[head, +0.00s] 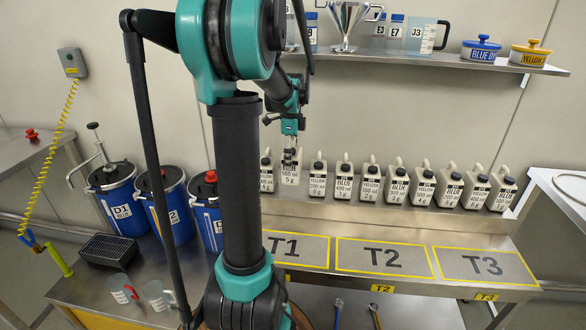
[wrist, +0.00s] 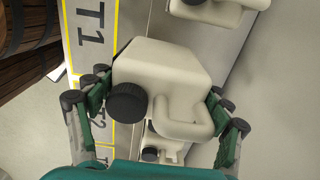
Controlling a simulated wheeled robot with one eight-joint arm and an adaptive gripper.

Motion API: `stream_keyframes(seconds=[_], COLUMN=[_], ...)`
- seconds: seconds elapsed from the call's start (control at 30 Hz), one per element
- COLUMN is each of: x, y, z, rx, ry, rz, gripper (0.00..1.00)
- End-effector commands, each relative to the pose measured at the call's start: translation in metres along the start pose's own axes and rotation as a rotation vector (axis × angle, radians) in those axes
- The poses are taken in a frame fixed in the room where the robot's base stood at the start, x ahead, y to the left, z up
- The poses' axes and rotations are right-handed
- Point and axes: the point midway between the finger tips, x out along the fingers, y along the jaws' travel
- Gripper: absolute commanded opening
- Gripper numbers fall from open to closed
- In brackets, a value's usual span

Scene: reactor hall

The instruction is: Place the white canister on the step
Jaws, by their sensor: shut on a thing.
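My gripper (head: 290,128) points down over the back of the bench and is shut on a white canister (head: 291,172). The wrist view shows this canister (wrist: 168,68) between the fingers, with its black cap and looped handle facing the camera. Its label in the head view reads 500 ml, 5 g. The step (head: 400,222) is the steel ledge along the wall behind the marked fields, with a row of similar canisters (head: 343,180) on it. The held canister is in line with a place in that row; I cannot tell whether its base touches the step.
Neighbouring canisters (wrist: 163,150) stand close on both sides. The marked fields T1 (head: 290,247), T2 (head: 383,258) and T3 (head: 483,265) are empty. A shelf (head: 430,60) with beakers and jars hangs above. Blue drums (head: 112,197) stand at the left.

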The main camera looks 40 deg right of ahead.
Motion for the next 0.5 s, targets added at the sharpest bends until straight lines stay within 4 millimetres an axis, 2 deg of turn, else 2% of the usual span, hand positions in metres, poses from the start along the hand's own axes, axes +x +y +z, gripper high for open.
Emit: stream_keyframes(seconds=[0.03,0.2,0.3,0.5], x=[0.000,0.001,0.019,0.032], y=[-0.012,-0.044,-0.040,-0.040], z=[0.000,0.001,0.001,0.001], rx=[0.000,0.000,0.000,0.000], ry=[0.000,0.000,0.000,0.000], rz=[0.000,0.000,0.000,0.000], gripper=[0.33,0.33,0.33,0.33])
